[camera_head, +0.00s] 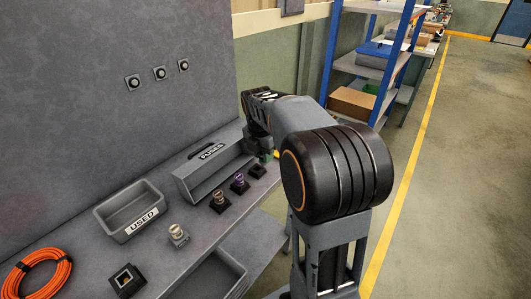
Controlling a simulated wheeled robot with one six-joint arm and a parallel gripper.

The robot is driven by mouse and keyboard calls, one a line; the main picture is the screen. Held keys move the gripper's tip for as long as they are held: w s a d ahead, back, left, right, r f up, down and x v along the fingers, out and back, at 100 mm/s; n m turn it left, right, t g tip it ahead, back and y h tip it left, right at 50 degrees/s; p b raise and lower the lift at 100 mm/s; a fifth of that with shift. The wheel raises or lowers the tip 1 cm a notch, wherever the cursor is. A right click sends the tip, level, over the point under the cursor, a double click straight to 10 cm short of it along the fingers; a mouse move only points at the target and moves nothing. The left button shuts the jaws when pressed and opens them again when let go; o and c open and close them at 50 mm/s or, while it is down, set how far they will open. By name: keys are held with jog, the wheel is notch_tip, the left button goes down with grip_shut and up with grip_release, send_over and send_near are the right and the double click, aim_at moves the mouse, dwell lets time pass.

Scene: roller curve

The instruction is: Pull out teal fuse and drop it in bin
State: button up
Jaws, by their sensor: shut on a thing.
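My gripper (265,152) is at the far end of the bench, partly hidden by my own arm. It is shut on the teal fuse (267,159), of which only a small green-teal bit shows below the jaws. The fuse is just above and beside a dark square socket (257,171) that looks empty. A grey open bin labelled USED (141,223) stands on the bench to the left and looks empty.
A fuse with a brownish top (218,197) and a purple fuse (239,181) stand in dark sockets. A pale fuse (177,232) stands nearer. A long tray labelled FUSES (187,190) lies behind them. An orange cable coil (37,276) and another dark socket (126,280) lie at front left.

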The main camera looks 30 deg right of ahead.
jog(key=shift+w+d+f+p, duration=0.1)
jog(key=shift+w+f, duration=0.25)
jog(key=shift+w, duration=0.25)
jog(key=shift+w+a+f+p, duration=0.15)
jog(key=shift+w+f, duration=0.2)
jog(key=shift+w, duration=0.25)
jog(key=shift+w+d+f+p, duration=0.15)
jog(key=shift+w+f, duration=0.2)
jog(key=shift+w, duration=0.25)
jog(key=shift+d, duration=0.1)
